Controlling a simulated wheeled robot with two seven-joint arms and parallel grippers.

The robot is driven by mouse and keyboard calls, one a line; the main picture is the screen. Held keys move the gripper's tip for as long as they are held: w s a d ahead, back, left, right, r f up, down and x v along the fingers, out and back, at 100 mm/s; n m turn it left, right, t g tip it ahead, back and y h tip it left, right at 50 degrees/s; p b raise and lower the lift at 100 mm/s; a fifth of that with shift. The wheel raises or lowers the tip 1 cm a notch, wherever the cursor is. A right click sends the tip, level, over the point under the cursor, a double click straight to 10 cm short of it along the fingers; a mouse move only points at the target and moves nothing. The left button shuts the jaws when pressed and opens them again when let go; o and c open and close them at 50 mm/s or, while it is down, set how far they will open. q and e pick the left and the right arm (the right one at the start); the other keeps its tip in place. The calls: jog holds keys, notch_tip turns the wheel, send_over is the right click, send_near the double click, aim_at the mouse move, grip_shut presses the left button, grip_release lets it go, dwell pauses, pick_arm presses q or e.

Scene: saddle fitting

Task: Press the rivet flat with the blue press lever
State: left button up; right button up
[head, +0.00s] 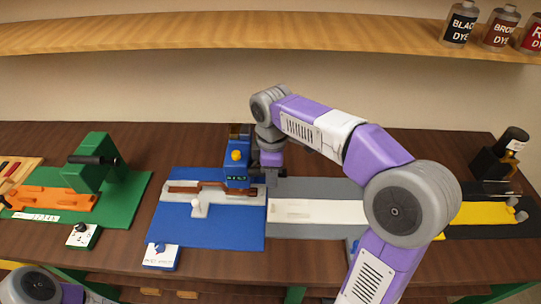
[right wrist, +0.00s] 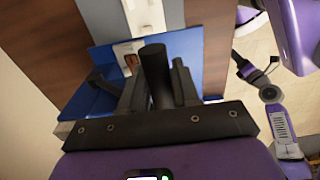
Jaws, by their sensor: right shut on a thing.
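The blue press (head: 236,172) stands on a blue mat (head: 225,230), with a yellow knob (head: 236,155) on its front. A brown strap (head: 186,187) lies in a grey fixture (head: 240,197) and runs under the press head. The rivet cannot be made out. My right gripper (head: 270,160) is at the right side of the press. In the right wrist view its two dark fingers are shut around a black cylindrical lever handle (right wrist: 154,72), with the blue press base behind. A small, distant dark part of my left arm (right wrist: 250,72) shows there; its finger state is unclear.
A green press (head: 98,165) on a green mat with an orange piece stands at the left. A grey mat with a white strip (head: 315,212) lies right of the blue mat. A black device (head: 497,160) stands at the far right. Dye bottles (head: 460,24) sit on the shelf.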

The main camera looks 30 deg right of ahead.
jog(key=shift+s+a+f+b, duration=0.25)
jog(key=shift+s+f+b, duration=0.15)
jog(key=shift+f+b, duration=0.15)
jog(key=shift+s+a+f+b, duration=0.25)
jog(key=shift+s+f+b, duration=0.15)
jog(key=shift+f, duration=0.25)
notch_tip(320, 180, down, 7)
jog(key=s+a+b, duration=0.1)
jog(key=s+b, duration=0.1)
jog(key=b, duration=0.3)
jog(key=shift+r, duration=0.15)
notch_tip(320, 180, down, 4)
jog(key=b, duration=0.2)
jog(key=shift+s+a+b, duration=0.1)
jog(key=shift+a+b, duration=0.05)
jog(key=shift+b, duration=0.15)
jog(key=shift+r, duration=0.1)
dwell(0.7)
jog(key=shift+r+p, duration=1.65)
jog(key=shift+p, duration=0.1)
